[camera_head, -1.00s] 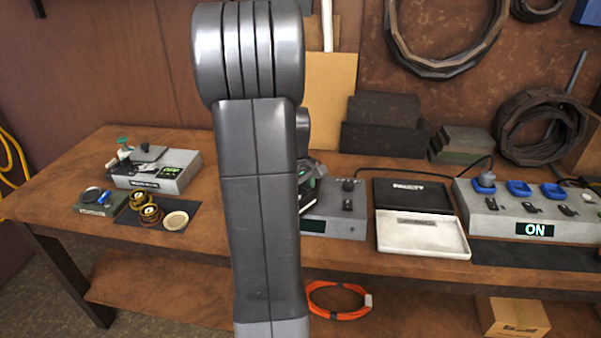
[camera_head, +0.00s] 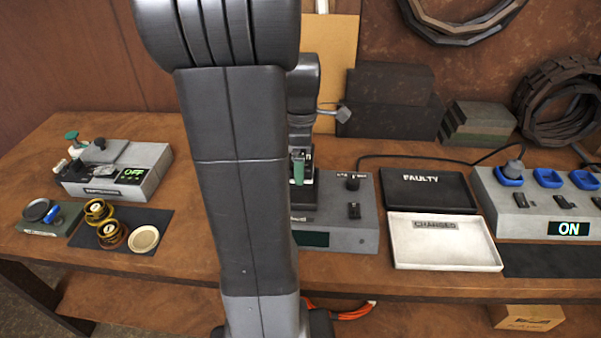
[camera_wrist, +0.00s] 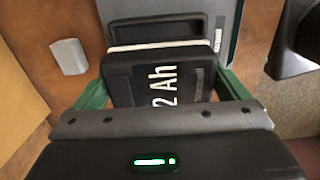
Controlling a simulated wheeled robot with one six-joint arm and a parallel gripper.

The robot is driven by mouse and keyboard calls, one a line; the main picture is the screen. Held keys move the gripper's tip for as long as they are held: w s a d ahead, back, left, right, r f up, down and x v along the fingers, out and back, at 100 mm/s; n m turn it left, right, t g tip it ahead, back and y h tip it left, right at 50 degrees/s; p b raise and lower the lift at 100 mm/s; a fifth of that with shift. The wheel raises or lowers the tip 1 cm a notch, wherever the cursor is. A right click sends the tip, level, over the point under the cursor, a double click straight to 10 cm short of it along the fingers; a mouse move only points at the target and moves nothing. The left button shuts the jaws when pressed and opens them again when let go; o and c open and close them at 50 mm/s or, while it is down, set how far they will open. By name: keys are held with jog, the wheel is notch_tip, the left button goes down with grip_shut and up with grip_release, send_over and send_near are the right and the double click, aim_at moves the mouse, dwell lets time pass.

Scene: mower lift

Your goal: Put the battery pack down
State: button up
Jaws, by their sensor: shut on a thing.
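The battery pack (camera_wrist: 150,90) is a black block marked "2 Ah" in the wrist view. My gripper (camera_wrist: 164,88) is shut on it, with a green finger on each side. In the head view, one green finger of my gripper (camera_head: 299,170) shows at the grey box with a dark display (camera_head: 345,235), in the middle of the bench. The pack is mostly hidden there behind my arm. I cannot tell whether it touches the box or is just above it.
A black FAULTY tray (camera_head: 428,205) and a white CHARGED tray (camera_head: 440,250) lie right of the box. A grey charger (camera_head: 530,222) reading ON stands further right. At left are a grey unit reading OFF (camera_head: 150,165) and a dark mat (camera_head: 165,222). A cable runs behind the trays.

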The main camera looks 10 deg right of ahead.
jog(key=shift+f, duration=2.25)
jog(key=shift+f+b, duration=0.3)
jog(key=shift+f, duration=0.1)
jog(key=o, duration=0.9)
jog(key=shift+o, duration=0.2)
notch_tip(320, 180, up, 13)
jog(key=shift+f+p, duration=0.1)
jog(key=shift+p, duration=0.4)
jog(key=shift+f, duration=0.1)
notch_tip(320, 180, down, 12)
jog(key=shift+f+b, duration=0.15)
jog(key=shift+b, duration=0.2)
jog(key=shift+r, duration=0.85)
